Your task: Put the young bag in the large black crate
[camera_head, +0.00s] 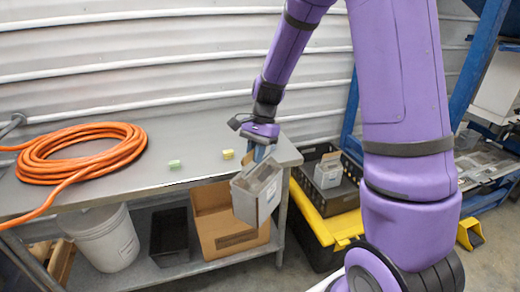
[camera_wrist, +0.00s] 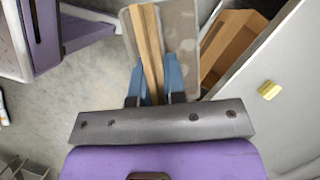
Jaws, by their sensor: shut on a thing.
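My gripper (camera_head: 262,153) is shut on a grey, box-shaped bag (camera_head: 257,197) with a pale label too small to read. The bag hangs tilted off the table's front right corner. In the wrist view, the blue fingers (camera_wrist: 153,85) pinch a tan strip along the bag's top, and the grey bag (camera_wrist: 183,40) shows beyond them. The large black crate (camera_head: 340,204) stands to the right of the table, on a yellow-lidded tote. A similar grey bag (camera_head: 328,174) with a white label stands inside it. The held bag is outside the crate, to its left.
The table (camera_head: 120,185) bears an orange hose coil (camera_head: 80,152), a green block (camera_head: 175,165) and a yellow block (camera_head: 228,154). Below are a white bucket (camera_head: 103,240), a smaller black bin (camera_head: 169,238) and a cardboard box (camera_head: 228,240). A blue rack (camera_head: 478,60) stands right.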

